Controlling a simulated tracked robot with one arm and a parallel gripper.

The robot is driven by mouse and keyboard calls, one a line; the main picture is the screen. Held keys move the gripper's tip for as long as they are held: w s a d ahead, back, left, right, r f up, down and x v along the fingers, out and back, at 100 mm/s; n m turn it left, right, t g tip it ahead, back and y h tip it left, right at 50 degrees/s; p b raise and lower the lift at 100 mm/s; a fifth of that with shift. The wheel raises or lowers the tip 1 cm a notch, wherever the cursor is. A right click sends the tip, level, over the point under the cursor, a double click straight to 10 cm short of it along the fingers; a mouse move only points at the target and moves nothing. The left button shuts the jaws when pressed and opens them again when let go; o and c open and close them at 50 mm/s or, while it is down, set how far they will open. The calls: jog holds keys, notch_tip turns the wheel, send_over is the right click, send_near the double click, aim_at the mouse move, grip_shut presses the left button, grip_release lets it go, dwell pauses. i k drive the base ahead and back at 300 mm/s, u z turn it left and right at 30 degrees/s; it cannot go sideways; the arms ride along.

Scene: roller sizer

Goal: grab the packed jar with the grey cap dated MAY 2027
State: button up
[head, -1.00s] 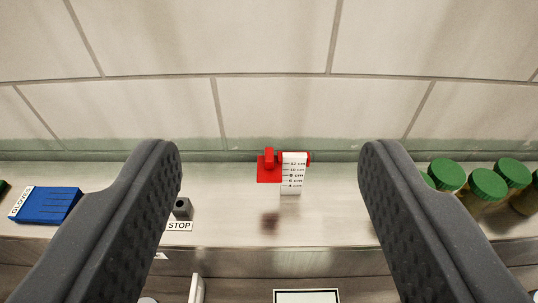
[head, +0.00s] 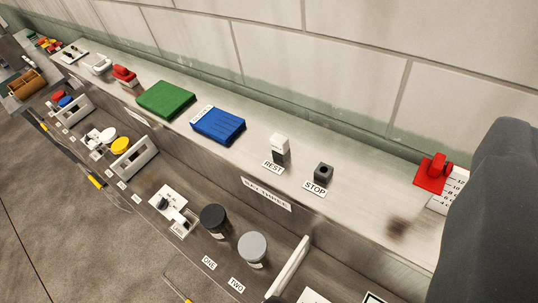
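A jar with a grey cap (head: 252,247) stands on the lower bench strip at lower middle, by the tag TWO (head: 237,285). Beside it to the left stands a jar with a black cap (head: 212,220), near the tag ONE (head: 209,263). Both are upright and apart; any date on them is too small to read. Only one dark finger of my gripper (head: 490,220) shows, at the right edge, far right of the jars. The other finger is out of view, so its opening cannot be judged.
An upright white plate (head: 289,267) stands right of the grey-capped jar. A tiled wall rises behind.

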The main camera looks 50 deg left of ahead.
aim_at(252, 247)
jog(key=u, duration=1)
jog(key=k, duration=1.65)
jog(key=u, duration=0.7)
jog(key=i, duration=1.4)
jog(key=z, duration=0.6)
